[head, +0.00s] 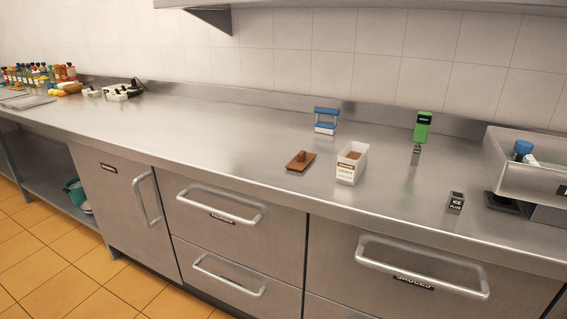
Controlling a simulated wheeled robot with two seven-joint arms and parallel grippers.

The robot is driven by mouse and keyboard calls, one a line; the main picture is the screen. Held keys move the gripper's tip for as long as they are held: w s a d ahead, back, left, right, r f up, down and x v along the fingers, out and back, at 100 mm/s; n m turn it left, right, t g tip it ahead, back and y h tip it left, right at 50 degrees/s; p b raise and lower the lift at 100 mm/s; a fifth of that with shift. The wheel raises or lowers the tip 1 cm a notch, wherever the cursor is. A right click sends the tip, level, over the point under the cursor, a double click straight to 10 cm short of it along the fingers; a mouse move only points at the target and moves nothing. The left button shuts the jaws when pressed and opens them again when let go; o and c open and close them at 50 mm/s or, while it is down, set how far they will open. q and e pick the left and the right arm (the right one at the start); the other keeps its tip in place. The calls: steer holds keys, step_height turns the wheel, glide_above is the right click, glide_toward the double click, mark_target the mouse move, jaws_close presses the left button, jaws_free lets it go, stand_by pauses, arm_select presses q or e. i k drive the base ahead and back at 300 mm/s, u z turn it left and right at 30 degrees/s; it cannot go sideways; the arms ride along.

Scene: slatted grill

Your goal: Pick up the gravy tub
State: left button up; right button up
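A white tub (349,172) with a red-banded label and brown contents stands upright and open on the steel counter, right of the middle in the head view. Its label is too small to read surely, but it looks like the gravy tub. A flat brown lid-like piece with a small knob (301,160) lies on the counter just left of the tub, apart from it. Neither of my grippers shows in the head view.
Behind the tub stands a blue and white item (326,120). To the right are a green-topped device (421,128), a small dark labelled box (455,203) and a steel bin (530,165). Bottles (40,74) crowd the far left. The counter's middle (210,125) is clear.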

mark_target(350, 168)
steer(key=u, duration=1.5)
steer(key=i, duration=1.45)
steer(key=z, duration=2.05)
